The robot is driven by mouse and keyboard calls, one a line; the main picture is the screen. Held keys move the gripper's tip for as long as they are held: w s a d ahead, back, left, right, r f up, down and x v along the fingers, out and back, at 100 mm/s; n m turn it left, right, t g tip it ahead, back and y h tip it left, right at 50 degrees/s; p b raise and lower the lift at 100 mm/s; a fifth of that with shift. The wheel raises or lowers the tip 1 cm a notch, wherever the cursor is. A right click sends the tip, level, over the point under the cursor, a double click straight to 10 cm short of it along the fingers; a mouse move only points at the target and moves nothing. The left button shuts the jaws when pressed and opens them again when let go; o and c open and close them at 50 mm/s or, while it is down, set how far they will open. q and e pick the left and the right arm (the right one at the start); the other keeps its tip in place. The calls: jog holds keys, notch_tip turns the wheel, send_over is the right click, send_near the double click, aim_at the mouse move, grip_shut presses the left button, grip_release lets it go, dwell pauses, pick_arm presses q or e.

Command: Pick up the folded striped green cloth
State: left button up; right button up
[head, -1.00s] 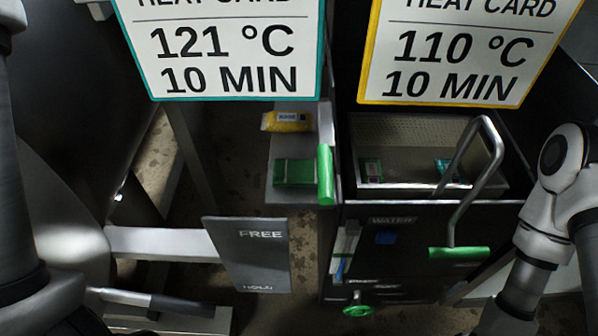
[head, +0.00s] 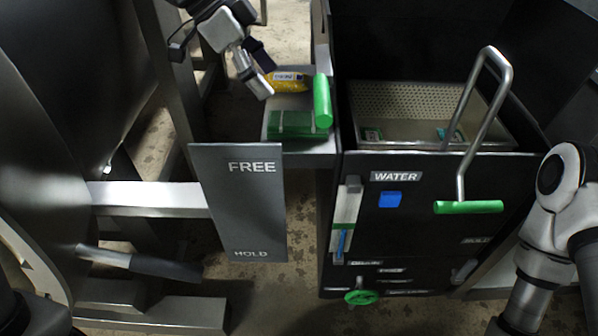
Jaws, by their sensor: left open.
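The folded striped green cloth (head: 290,125) lies on a narrow grey shelf (head: 310,160), left of the dark water cabinet. A yellow packet (head: 287,81) lies behind it on the same shelf. My left gripper (head: 262,76) is in the upper left of the head view, above and left of the cloth, beside the yellow packet in the picture. Its jaws are open and hold nothing. My right arm shows at the right edge, but its gripper is out of view.
A green-handled lever (head: 322,101) rises at the shelf's right edge, close to the cloth. A FREE/HOLD plate (head: 240,203) stands in front and left. A perforated basket (head: 420,112) with small packets and a tall handle (head: 487,120) is to the right.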

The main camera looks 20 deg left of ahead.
aim_at(297, 118)
pick_arm(q)
jog(key=shift+s+d+f+b, duration=0.1)
jog(key=shift+s+f+b, duration=0.05)
jog(key=shift+f+b, duration=0.3)
jog(key=shift+s+d+f+b, duration=0.1)
jog(key=shift+f+b, duration=0.15)
jog(key=shift+f, duration=0.25)
jog(key=shift+r+t, duration=0.15)
jog(key=shift+t, duration=0.15)
jog(key=shift+w+d+f+b, duration=0.15)
jog(key=shift+f+b, duration=0.1)
jog(key=shift+b, duration=0.05)
jog(key=b+x, duration=0.1)
jog(key=x, duration=0.2)
jog(key=b+x, duration=0.2)
jog(key=x, duration=0.1)
jog(key=shift+d, duration=0.3)
jog(key=shift+d+f, duration=0.1)
jog(key=shift+d, duration=0.05)
pick_arm(e)
notch_tip(297, 118, down, 8)
pick_arm(q)
jog(key=c, duration=1.1)
pick_arm(e)
jog(key=shift+w, duration=0.1)
